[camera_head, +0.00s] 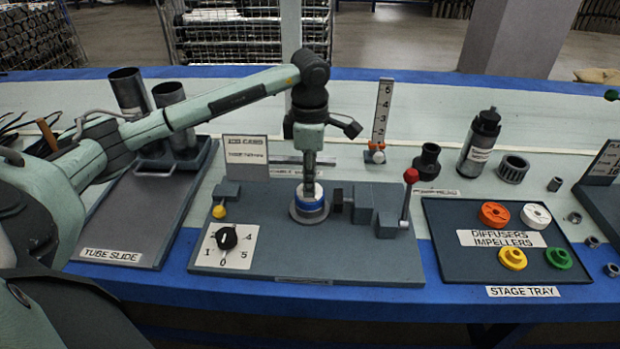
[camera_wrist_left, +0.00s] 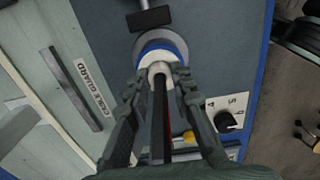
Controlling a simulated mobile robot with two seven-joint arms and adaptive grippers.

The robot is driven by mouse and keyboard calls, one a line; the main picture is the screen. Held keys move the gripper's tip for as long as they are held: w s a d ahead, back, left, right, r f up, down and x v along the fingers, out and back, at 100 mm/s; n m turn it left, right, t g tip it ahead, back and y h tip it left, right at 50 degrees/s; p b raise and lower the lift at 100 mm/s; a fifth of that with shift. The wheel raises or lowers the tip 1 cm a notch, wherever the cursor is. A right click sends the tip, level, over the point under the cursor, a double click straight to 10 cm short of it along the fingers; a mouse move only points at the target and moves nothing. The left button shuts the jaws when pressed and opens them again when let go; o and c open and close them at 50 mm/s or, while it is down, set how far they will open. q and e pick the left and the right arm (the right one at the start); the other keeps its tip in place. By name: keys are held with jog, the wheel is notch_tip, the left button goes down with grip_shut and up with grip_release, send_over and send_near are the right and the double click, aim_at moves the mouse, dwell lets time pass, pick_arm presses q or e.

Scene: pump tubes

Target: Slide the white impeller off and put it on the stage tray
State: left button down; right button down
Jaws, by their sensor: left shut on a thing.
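My left gripper (camera_head: 309,180) comes straight down over the post in the middle of the grey fixture board (camera_head: 340,258). It is shut on the white impeller (camera_head: 317,191), which sits around the post just above a blue ring (camera_head: 311,207). In the left wrist view, the fingertips (camera_wrist_left: 160,82) grip the white impeller (camera_wrist_left: 159,69) from both sides, with the blue ring (camera_wrist_left: 150,47) right beyond it. I cannot tell whether the two touch. The stage tray (camera_head: 440,262) lies to the right and holds orange, white, yellow and green discs. My right gripper is out of view.
A red-knobbed lever (camera_head: 408,200) and grey clamp block stand right of the post. A dial plate (camera_head: 226,246) is at the front left. The tube slide (camera_head: 120,240) with upright tubes is further left. A numbered gauge (camera_head: 381,120) stands behind. The tray's left part is bare.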

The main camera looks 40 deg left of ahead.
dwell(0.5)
pick_arm(q)
jog(key=shift+r+p, duration=0.3)
jog(key=shift+r, duration=0.35)
jog(key=shift+r, duration=7.25)
